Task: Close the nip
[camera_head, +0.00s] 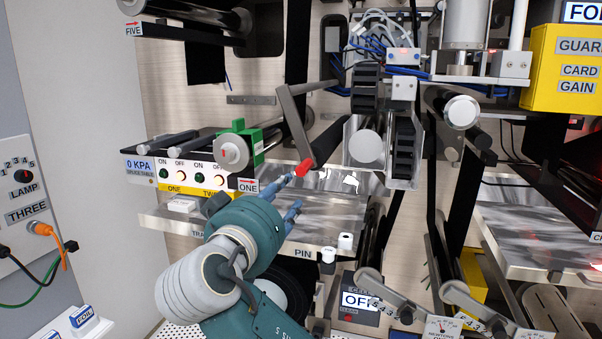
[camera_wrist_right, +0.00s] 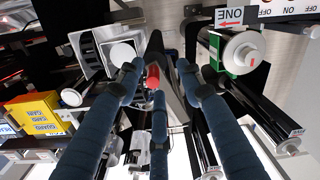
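A grey two-armed lever (camera_head: 297,125) hangs in front of the rollers in the head view. Its lower end carries a red grip (camera_head: 303,169), which also shows in the right wrist view (camera_wrist_right: 152,77). My right gripper (camera_head: 292,193) is just below and left of the red grip. In the right wrist view its blue fingers are spread, with the red grip showing between the fingertips; I cannot tell whether any finger touches it. A pale roller end (camera_head: 366,146) and a dark roller stand right of the lever. My left gripper is not in view.
A green block with a round knob (camera_head: 235,151) stands left of the lever, above a switch panel (camera_head: 192,182). A shiny tray (camera_head: 325,215) lies behind and below my fingers. Black web strips and grey levers (camera_head: 462,297) stand at the right.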

